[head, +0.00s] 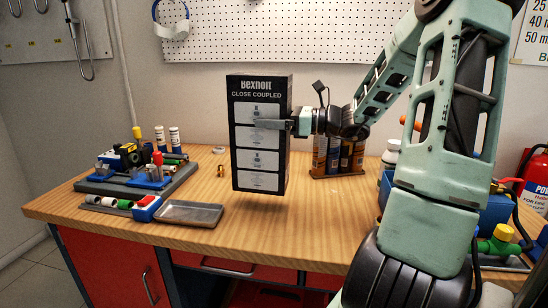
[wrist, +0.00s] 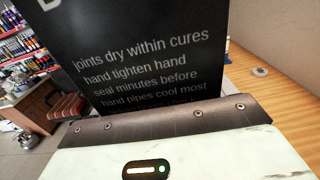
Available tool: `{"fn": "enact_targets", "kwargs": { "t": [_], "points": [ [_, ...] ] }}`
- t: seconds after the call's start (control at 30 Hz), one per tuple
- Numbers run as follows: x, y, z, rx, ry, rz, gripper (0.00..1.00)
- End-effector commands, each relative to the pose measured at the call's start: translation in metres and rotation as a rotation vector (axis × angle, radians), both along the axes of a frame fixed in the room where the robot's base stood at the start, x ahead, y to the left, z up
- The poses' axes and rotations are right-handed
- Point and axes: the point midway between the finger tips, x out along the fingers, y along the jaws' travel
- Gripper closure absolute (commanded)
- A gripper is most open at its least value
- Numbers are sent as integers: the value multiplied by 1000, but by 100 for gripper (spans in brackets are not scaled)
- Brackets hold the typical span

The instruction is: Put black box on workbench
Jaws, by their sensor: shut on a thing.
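The black box (head: 262,150) is tall and upright, with white label panels and the words "CLOSE COUPLED" on its front. The box's dark side with white text (wrist: 150,50) fills the middle of the wrist view, close to my gripper's body.
A metal tray (head: 190,213) lies left of the box near the front edge. A grey organizer with fittings (head: 140,180) is at the left. A rack of brown bottles (head: 338,158) stands behind at the right. A small brass fitting (head: 221,171) sits just left of the box.

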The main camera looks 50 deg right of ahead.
Motion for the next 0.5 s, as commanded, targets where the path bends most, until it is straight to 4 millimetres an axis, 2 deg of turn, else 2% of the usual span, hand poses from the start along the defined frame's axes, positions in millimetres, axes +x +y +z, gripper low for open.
{"fn": "enact_targets", "kwargs": {
  "t": [0.1,0.33,0.5],
  "points": [
    [0,0,-20,4,-1,1,57],
    [0,0,-36,1,-1,1,57],
    [0,0,-60,4,-1,1,57]
  ]
}}
